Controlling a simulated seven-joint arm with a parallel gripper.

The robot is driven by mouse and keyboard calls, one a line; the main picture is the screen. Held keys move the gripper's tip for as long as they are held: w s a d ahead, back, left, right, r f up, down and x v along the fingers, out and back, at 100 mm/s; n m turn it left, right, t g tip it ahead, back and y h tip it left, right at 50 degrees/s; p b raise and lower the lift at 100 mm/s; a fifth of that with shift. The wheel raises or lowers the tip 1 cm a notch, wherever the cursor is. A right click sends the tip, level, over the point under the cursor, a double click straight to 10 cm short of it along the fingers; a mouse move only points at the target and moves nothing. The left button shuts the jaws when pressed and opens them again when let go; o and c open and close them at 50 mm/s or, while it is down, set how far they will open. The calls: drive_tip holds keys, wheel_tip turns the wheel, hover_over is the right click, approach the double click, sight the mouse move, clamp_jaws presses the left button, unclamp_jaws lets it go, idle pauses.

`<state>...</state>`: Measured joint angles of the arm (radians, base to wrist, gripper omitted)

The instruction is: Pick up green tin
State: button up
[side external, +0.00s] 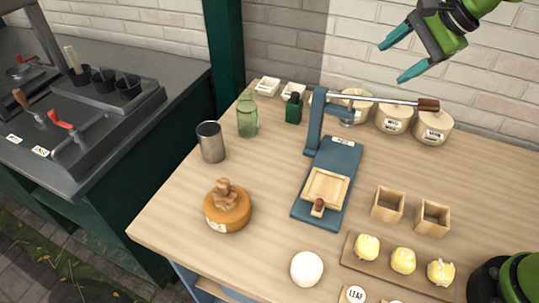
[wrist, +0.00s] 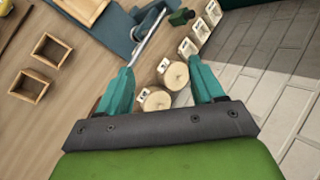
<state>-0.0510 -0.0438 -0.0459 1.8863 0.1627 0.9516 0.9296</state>
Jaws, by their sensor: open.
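A small dark green tin with a dark top (side external: 293,108) stands upright at the back of the wooden table, left of the blue press. It also shows in the wrist view (wrist: 181,17), small, near the top edge. My gripper (side external: 390,63) is open and empty, high in the air at the upper right. It is well apart from the tin. In the wrist view the fingers (wrist: 160,64) are spread, with round wooden-lidded jars seen beyond and between them.
A blue lever press (side external: 332,160) with a long metal arm stands mid-table, right of the tin. A metal cup (side external: 211,142) is further left. Labelled jars (side external: 392,118) line the brick wall.

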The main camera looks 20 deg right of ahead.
drive_tip(key=w+a+f+m, duration=0.2)
drive_tip(key=w+f+m, duration=0.25)
drive_tip(key=w, duration=0.35)
drive_tip(key=m+g+y, duration=0.1)
drive_tip(key=m, duration=0.5)
approach(299, 100)
drive_tip(key=shift+m, duration=0.25)
drive_tip(key=x, duration=0.6)
drive_tip(key=shift+a+f, duration=0.1)
drive_tip(key=shift+f, duration=0.15)
drive_tip(key=shift+x, duration=3)
drive_tip(key=shift+w, duration=0.1)
